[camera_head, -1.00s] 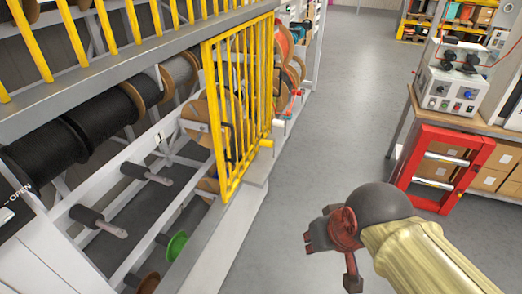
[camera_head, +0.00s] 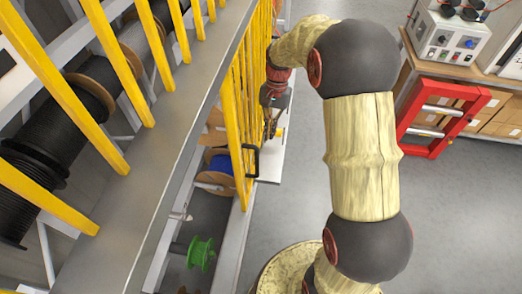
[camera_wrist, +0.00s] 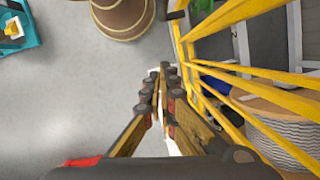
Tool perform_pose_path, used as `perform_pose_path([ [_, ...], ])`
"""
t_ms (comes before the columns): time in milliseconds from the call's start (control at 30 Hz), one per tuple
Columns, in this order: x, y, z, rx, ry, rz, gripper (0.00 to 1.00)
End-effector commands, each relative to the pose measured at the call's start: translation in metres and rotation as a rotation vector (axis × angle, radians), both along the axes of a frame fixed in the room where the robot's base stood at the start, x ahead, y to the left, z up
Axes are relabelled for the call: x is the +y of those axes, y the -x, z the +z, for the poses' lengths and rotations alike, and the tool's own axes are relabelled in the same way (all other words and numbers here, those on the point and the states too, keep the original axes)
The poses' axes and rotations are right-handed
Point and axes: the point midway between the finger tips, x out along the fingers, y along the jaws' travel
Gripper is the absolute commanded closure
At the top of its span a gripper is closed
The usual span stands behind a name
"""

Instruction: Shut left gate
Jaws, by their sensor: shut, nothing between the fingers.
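The yellow barred gate (camera_head: 237,115) stands upright along the cable rack, seen steeply in the head view. I cannot tell exactly how far it stands from the rack front. A black handle (camera_head: 252,160) sits on its near side. My gripper (camera_head: 271,128) is on the aisle side of the gate, beyond the handle, partly hidden by my wrist. In the wrist view, my gripper (camera_wrist: 161,72) is shut and empty beside the gate bars (camera_wrist: 240,75). The handle (camera_wrist: 176,15) shows above the fingertips. I cannot tell whether the fingers touch the gate.
A yellow-barred railing (camera_head: 100,60) runs in the left foreground over black cable reels (camera_head: 50,135). A blue reel (camera_head: 221,168) and a green reel (camera_head: 200,253) sit low in the rack. A red frame (camera_head: 440,118) stands by the right-hand bench.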

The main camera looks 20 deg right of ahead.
Motion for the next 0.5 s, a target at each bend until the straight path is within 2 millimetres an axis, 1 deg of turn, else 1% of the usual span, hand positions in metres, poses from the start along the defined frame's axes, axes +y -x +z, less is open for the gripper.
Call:
perform_pose_path([
  [167, 0.004, 0.001, -0.017, 0.004, -0.006, 0.0, 1.0],
  [267, 0.007, 0.005, -0.033, 0.004, -0.006, 0.0, 1.0],
  [500, 0.015, 0.013, -0.079, 0.005, -0.004, 0.001, 1.0],
])
